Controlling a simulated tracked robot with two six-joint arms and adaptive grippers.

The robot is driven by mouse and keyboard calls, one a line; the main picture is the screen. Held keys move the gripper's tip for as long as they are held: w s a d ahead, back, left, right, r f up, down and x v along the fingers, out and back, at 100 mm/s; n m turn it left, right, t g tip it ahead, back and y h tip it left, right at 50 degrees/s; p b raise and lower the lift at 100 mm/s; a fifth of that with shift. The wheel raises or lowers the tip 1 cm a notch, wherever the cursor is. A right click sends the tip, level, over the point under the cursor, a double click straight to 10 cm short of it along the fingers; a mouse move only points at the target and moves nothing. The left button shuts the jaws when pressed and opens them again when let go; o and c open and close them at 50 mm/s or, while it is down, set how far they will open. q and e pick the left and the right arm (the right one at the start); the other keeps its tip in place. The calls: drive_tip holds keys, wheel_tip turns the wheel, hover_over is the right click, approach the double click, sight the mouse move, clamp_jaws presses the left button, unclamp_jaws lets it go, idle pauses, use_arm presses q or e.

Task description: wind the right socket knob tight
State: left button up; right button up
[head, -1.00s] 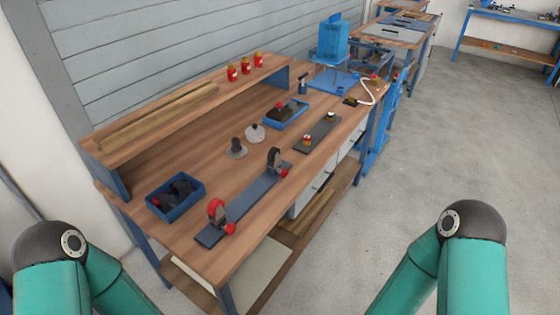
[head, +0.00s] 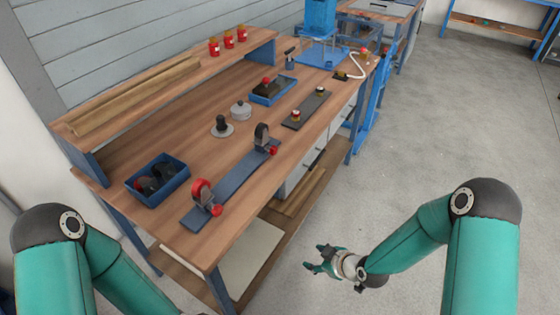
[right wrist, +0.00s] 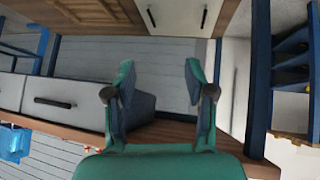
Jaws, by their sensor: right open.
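A long dark plate (head: 235,185) lies along the table's front edge with two upright ring clamps. The right clamp (head: 262,135) is dark and has a red knob (head: 274,150) at its front side. The left clamp (head: 201,190) has a red ring and another red knob (head: 216,210). My right gripper (head: 314,260) is open and empty, over the floor in front of the table and apart from both knobs. In the right wrist view its two fingers (right wrist: 160,70) stand apart with nothing between them. My left gripper is out of view.
A blue bin (head: 158,178) with dark parts stands at the left. A pot (head: 241,109), a blue tray (head: 272,90) and a narrow dark strip (head: 307,109) with small knobs lie behind. Drawers (head: 303,172) and a lower shelf (head: 255,245) are under the tabletop.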

drive_tip(key=w+d+r+n+t+y+b, duration=0.2)
drive_tip(key=w+r+n+t+b, duration=0.15)
drive_tip(key=w+n, duration=0.7)
drive_tip(key=n+y+b, duration=0.7)
drive_tip(key=n+y, duration=0.1)
drive_tip(key=n, duration=2.2)
approach(275, 152)
use_arm(q)
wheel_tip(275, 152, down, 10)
drive_tip(key=p, duration=0.2)
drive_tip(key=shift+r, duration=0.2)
use_arm(e)
drive_tip(key=shift+m, duration=0.25)
drive_tip(key=x, duration=0.8)
drive_tip(key=shift+w+a+r, duration=0.1)
drive_tip(key=shift+w+a, duration=0.05)
drive_tip(key=shift+w, duration=0.05)
clamp_jaws()
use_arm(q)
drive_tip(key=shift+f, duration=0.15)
